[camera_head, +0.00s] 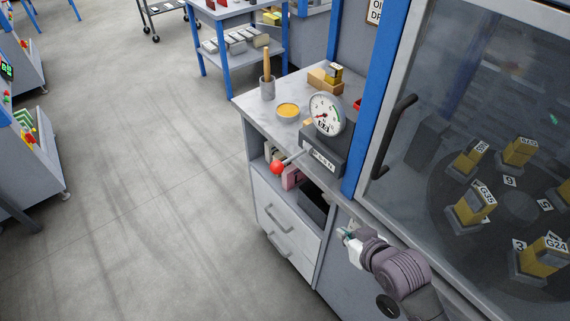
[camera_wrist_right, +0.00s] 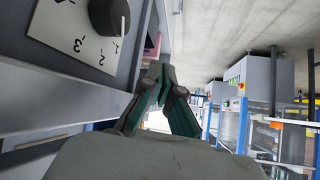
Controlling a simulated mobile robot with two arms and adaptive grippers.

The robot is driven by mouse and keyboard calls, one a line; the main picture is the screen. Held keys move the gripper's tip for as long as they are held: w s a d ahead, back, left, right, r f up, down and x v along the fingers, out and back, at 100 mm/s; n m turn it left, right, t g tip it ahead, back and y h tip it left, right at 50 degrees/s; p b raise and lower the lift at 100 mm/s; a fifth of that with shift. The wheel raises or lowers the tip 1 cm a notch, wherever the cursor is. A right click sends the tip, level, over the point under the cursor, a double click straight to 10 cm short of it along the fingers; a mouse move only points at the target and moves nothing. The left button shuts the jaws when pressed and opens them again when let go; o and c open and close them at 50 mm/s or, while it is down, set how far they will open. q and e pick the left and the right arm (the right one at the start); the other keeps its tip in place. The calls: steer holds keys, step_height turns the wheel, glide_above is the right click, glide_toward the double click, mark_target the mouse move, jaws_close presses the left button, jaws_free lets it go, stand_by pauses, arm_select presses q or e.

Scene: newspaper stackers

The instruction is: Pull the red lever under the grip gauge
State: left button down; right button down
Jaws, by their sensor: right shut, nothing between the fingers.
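The grip gauge (camera_head: 327,113) is a round white dial on a dark base (camera_head: 325,155) on the cabinet's light top. The lever is a thin metal rod with a red ball knob (camera_head: 277,167), sticking out from the base toward the lower left, past the cabinet's front edge. My right gripper (camera_head: 347,234) is below and to the right of the knob, in front of the cabinet, apart from the lever. In the right wrist view its fingertips (camera_wrist_right: 160,72) meet and hold nothing. The lever is not seen in that view. My left gripper is not in view.
The cabinet has white drawers (camera_head: 285,225) and an open shelf below the gauge. A cup with a brush (camera_head: 267,88) and a yellow-filled dish (camera_head: 288,111) stand on top. A glass-doored machine with a black handle (camera_head: 395,135) stands at right.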

steer(key=w+a+r+n+t+y, duration=0.1)
steer(key=a+r+t+y, duration=0.1)
steer(key=r, duration=0.8)
steer(key=a+r+n+t+y, duration=0.1)
steer(key=a+r+y, duration=0.3)
steer(key=r, duration=0.7)
steer(key=shift+w+a+n+t, duration=0.3)
steer(key=shift+w+a+t, duration=0.1)
steer(key=shift+a, duration=0.25)
steer(key=p, duration=0.2)
glide_above(285, 163)
steer(key=s, duration=0.2)
steer(key=f, duration=0.1)
steer(key=shift+s+f, duration=0.2)
steer(key=shift+f, duration=0.95)
steer(key=shift+s+f, duration=0.15)
steer(key=shift+f, duration=0.95)
steer(key=shift+a+f, duration=0.1)
steer(key=shift+f, duration=0.05)
